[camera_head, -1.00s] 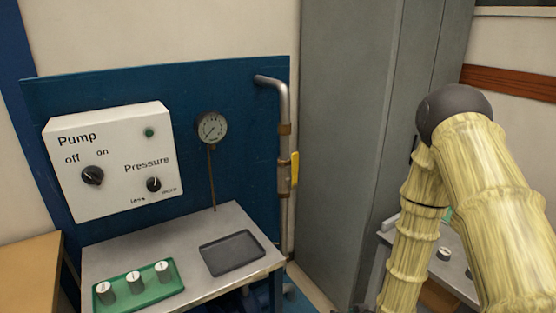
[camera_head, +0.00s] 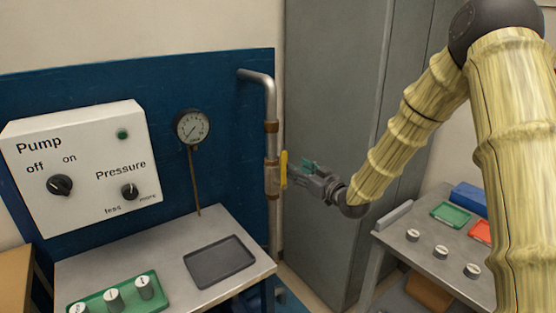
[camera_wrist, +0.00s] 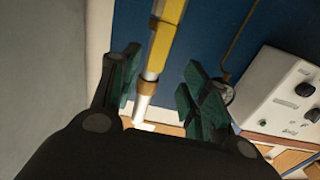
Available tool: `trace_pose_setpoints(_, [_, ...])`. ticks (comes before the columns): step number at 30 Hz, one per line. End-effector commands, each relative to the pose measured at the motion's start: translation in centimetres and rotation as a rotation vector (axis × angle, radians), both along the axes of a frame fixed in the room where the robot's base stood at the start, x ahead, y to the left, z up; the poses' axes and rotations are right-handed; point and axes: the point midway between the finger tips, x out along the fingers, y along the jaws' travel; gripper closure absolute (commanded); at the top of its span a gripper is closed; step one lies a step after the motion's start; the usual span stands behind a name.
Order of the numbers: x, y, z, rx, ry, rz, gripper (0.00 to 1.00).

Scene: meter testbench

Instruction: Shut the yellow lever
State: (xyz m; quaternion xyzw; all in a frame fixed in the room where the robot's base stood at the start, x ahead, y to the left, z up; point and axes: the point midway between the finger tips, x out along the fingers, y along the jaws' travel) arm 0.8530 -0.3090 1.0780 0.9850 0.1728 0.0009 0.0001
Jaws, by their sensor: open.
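The yellow lever (camera_head: 283,169) is on the vertical metal pipe (camera_head: 273,224) at the right edge of the blue panel. It points up and down, in line with the pipe. My gripper (camera_head: 296,173) is just to the right of the lever in the head view, with its fingers toward it. In the wrist view the lever (camera_wrist: 162,47) shows above and beyond the gap between the two open fingers of my gripper (camera_wrist: 158,90). The fingers look empty. I cannot tell whether a finger touches the lever.
A white pump box (camera_head: 78,165) and a gauge (camera_head: 192,127) hang on the panel. A bench (camera_head: 165,272) below bears a dark tray (camera_head: 219,262) and a green tray with weights. A grey cabinet (camera_head: 335,90) stands behind my arm. Another table (camera_head: 400,235) is at right.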

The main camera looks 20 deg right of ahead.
Motion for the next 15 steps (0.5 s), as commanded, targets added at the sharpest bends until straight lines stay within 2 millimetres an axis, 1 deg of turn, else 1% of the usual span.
trace_pose_setpoints(9, [4.8, 1.5, 0.2, -0.001, 0.001, -0.003, 0.54])
trace_pose_setpoints(15, [7.3, 2.6, 0.1, -0.002, 0.000, 0.000, 0.54])
